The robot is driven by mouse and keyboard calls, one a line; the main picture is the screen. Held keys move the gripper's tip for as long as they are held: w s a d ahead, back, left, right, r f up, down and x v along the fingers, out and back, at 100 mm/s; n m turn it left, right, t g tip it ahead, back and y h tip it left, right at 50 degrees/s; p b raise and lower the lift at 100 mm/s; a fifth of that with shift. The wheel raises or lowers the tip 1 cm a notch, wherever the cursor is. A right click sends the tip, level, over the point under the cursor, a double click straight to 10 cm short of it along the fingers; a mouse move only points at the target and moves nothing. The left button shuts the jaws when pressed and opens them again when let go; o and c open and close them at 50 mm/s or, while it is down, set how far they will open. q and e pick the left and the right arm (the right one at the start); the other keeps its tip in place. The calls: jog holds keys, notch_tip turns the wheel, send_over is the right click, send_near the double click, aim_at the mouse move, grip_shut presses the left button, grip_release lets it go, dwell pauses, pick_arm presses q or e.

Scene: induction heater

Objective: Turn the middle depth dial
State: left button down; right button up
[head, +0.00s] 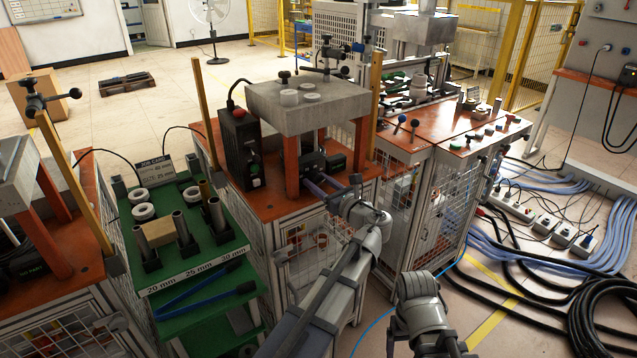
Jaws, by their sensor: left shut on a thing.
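The middle station has a grey block top (305,105) on red-brown posts above an orange table (262,200). My left gripper (316,181) reaches in from the lower right to the front of this station, below the block. It is shut on a small part there, which appears to be the middle depth dial. The dial is mostly hidden by the fingers, so its turn angle cannot be read. A dark device (322,162) sits just behind the fingertips. My right arm shows at the bottom, but its gripper is out of view.
A green table (205,262) with metal tubes, white rings and blue tongs stands left of the station. Tall wooden posts (207,112) flank the block. Another orange bench (450,135) with knobs stands at the right. Cables (520,275) cover the floor at right.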

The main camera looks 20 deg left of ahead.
pick_arm(q)
jog(key=shift+w+d+n, duration=0.1)
jog(key=shift+w+n, duration=0.05)
jog(key=shift+n, duration=2.85)
jog(key=shift+r, duration=0.1)
jog(key=shift+c, duration=1.8)
grip_release()
